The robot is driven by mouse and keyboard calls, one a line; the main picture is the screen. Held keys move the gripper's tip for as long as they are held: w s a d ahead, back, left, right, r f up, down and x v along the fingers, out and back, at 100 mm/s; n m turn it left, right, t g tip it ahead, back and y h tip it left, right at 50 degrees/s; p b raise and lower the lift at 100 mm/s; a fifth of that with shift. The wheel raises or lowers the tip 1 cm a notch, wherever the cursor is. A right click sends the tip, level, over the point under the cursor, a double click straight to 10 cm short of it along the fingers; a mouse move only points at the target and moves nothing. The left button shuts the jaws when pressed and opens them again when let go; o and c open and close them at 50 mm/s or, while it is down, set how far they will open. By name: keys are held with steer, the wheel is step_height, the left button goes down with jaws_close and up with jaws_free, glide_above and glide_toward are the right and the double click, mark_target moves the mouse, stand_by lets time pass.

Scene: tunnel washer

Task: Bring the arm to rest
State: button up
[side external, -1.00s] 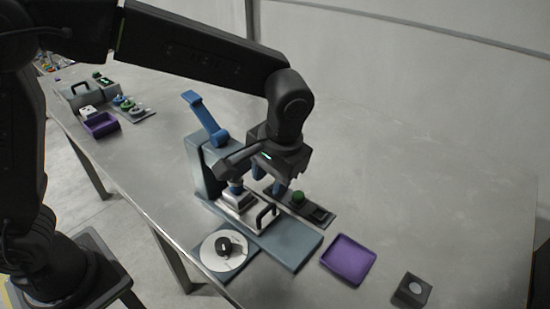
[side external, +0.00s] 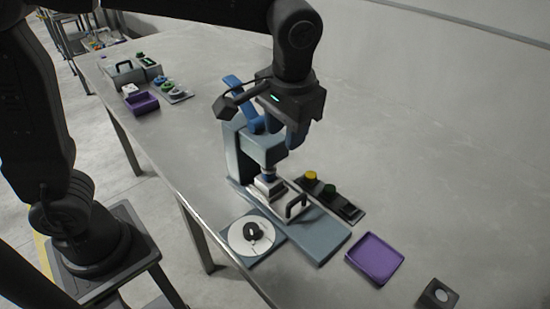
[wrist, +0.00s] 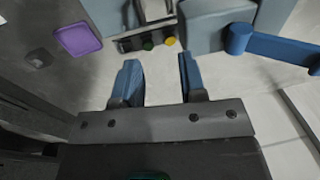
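My gripper (wrist: 157,80) has two blue fingers; in the wrist view they stand apart with nothing between them. In the side view my gripper (side external: 293,128) hangs above and behind the blue-grey press (side external: 262,150), clear of the button strip. The press has a blue lever (side external: 238,100) slanting up at its top. A metal block with a black handle (side external: 296,206) sits on the press's base slide (side external: 322,241).
A white disc with a black knob (side external: 251,235) lies left of the slide. A purple tray (side external: 375,259) and a dark block with a pale round top (side external: 438,295) lie to the right. More trays and parts stand at the far left. The table's right side is clear.

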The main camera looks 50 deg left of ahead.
steer(key=s+a+t+h, duration=0.1)
steer(key=s+a+t, duration=0.3)
steer(key=s+a, duration=0.8)
steer(key=shift+s+a+f+t, duration=0.15)
steer(key=shift+s+a+t, duration=0.2)
steer(key=shift+s, duration=0.45)
steer(key=shift+d, duration=0.1)
steer(key=shift+c, duration=0.3)
